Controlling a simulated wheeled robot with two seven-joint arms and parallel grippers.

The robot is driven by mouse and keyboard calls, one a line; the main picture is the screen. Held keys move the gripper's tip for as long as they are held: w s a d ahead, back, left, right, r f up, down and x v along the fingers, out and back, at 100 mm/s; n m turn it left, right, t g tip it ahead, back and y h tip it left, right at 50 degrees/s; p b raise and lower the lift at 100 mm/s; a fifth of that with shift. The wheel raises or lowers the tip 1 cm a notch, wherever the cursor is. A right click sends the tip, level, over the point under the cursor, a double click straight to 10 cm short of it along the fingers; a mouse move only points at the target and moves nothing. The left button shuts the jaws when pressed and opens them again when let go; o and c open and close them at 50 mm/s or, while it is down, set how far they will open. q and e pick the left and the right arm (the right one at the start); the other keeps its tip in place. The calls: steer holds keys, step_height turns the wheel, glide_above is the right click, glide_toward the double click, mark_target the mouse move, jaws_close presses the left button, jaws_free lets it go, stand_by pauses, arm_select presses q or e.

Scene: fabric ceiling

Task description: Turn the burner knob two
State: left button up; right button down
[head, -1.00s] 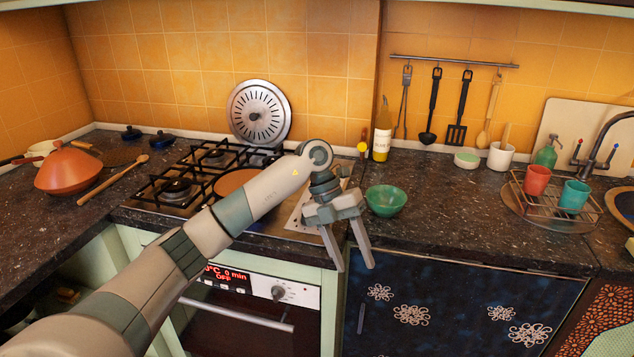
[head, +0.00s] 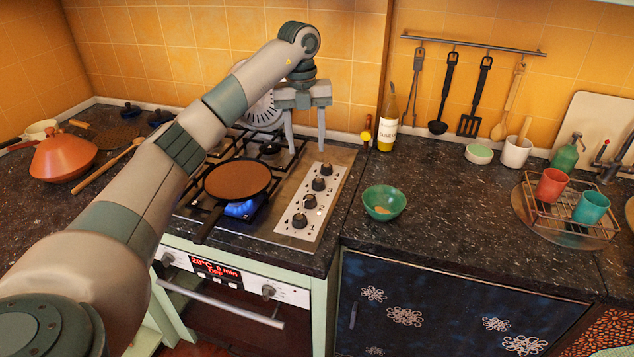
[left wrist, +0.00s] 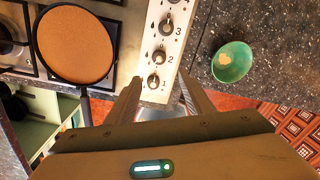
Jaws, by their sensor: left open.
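Burner knob two (left wrist: 159,56) is a dark round knob on the pale control strip at the hob's right side. In the head view knob two (head: 309,201) is second from the front. Knob one (left wrist: 153,80) and knob three (left wrist: 165,27) are beside it in the row. My left gripper (head: 305,148) is open and empty, fingers pointing down, above the hob's right side. In the left wrist view its fingertips (left wrist: 160,75) frame the strip on either side around knob one; they look clear of the knobs. My right gripper is not in view.
A brown frying pan (head: 237,178) sits over a lit blue flame (head: 240,209) left of the knobs. A green bowl (head: 384,203) stands on the counter to the right, and an oil bottle (head: 387,122) behind. The counter around the bowl is clear.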

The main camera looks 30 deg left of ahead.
mark_target(309, 196)
arm_select(q)
steer(key=f+p, duration=0.2)
steer(key=f, duration=0.6)
steer(key=f+p, duration=0.3)
steer(key=f, duration=0.6)
steer(key=shift+w+d+p, duration=0.15)
steer(key=shift+d+p, duration=0.05)
steer(key=shift+p, duration=0.1)
steer(key=c, duration=1.1)
